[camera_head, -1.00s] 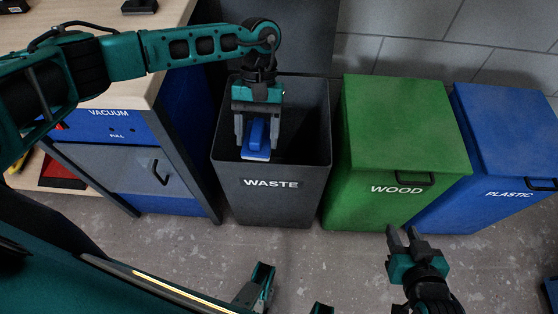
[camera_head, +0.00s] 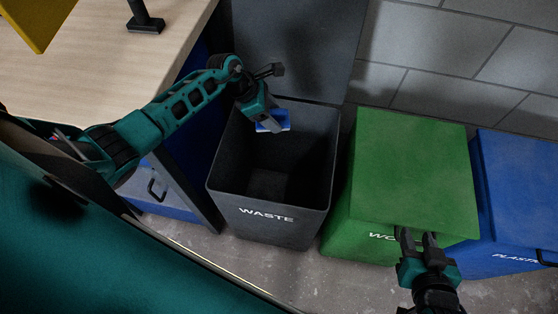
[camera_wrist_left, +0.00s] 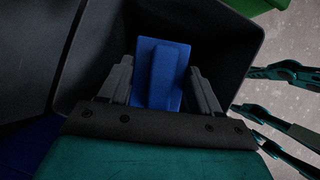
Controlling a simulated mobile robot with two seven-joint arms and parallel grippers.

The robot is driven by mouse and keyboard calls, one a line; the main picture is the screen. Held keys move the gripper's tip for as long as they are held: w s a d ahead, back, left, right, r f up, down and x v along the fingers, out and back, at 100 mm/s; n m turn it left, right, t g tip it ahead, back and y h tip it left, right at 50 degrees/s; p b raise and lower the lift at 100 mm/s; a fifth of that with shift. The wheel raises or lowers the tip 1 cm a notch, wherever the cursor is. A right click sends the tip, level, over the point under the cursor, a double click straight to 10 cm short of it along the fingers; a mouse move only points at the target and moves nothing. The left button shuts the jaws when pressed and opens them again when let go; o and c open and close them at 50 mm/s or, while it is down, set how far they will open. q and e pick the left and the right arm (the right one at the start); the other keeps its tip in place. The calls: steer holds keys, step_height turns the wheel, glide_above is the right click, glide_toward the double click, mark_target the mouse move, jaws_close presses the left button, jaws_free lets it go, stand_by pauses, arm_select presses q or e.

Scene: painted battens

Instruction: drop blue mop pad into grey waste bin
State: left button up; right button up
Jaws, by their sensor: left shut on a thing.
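The blue mop pad (camera_head: 273,121) has a raised block along its back. My left gripper (camera_head: 270,118) is shut on it and holds it at the far left part of the grey waste bin's open mouth. In the left wrist view the mop pad (camera_wrist_left: 160,75) shows between the two fingers (camera_wrist_left: 160,90), with the bin's dark inside beyond. The grey waste bin (camera_head: 265,225) is labelled WASTE, and its visible inside looks empty. My right gripper (camera_head: 418,242) is empty, its fingers apart, in front of the green bin.
The green WOOD bin (camera_head: 415,170) stands right of the waste bin, with its lid closed. The blue PLASTIC bin (camera_head: 520,190) is further right, also closed. A wooden-topped bench (camera_head: 90,70) is at the left. A dark panel (camera_head: 290,50) rises behind the waste bin.

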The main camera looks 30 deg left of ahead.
arm_select(q)
step_height(320, 180, down, 6)
steer(key=b, duration=0.4)
steer(key=shift+r, duration=0.25)
steer(key=o, duration=1.2)
steer(key=p+v, duration=0.1)
steer(key=v, duration=1.2)
steer(key=shift+p, duration=0.3)
